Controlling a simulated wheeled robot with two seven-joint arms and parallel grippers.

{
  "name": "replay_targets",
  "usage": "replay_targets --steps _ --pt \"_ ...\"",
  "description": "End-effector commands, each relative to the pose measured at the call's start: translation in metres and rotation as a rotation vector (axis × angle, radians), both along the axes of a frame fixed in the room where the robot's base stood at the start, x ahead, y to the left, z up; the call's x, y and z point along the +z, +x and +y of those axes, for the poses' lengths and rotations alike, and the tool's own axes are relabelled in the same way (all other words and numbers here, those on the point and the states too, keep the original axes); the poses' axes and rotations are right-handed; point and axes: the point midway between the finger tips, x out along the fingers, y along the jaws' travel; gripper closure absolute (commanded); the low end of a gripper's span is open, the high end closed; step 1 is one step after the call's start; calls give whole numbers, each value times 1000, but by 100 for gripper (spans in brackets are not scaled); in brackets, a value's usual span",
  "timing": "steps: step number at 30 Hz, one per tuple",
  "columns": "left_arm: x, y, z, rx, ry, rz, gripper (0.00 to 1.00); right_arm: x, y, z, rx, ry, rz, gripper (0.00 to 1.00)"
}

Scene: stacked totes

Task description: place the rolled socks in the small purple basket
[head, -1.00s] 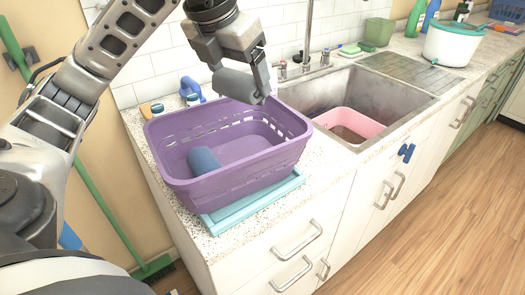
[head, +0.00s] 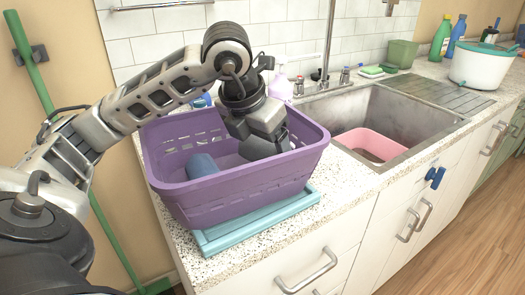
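The purple basket (head: 238,187) stands on the counter, on a flat light-blue item. A blue rolled sock (head: 202,165) lies inside it, left of centre. My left gripper (head: 264,146) reaches down into the basket's right half, to the right of the blue sock. A dark grey shape (head: 253,151) shows at its fingers. I cannot tell whether this is the grey rolled sock or finger parts, nor whether the fingers are open. The basket floor under the gripper is hidden. My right gripper is not in view.
The light-blue item (head: 255,224) sticks out under the basket's front. The sink (head: 405,112) with a pink tub (head: 370,139) is to the right. A pale purple pump bottle (head: 280,86) stands behind the basket. Bare counter (head: 345,182) lies right of the basket.

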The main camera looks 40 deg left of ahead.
Motion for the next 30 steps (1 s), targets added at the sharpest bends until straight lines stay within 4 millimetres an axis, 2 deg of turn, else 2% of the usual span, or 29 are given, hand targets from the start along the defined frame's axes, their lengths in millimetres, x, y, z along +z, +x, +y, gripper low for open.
replay_targets --steps 3,14,15,17,18,25,30 --pt "-11 -1 0 -1 0 1 46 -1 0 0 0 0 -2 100" --pt "-15 0 0 -1 -1 -1 46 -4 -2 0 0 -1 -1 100" --pt "-15 0 0 -1 -1 -1 20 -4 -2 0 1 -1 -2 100" --pt "-14 0 0 -1 -1 -1 4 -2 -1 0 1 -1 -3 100" --pt "-14 0 0 -1 -1 -1 1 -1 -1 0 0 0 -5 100" --pt "-14 0 0 -1 -1 -1 1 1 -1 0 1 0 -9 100" --pt "-3 -2 0 0 -1 -4 1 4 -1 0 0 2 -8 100"
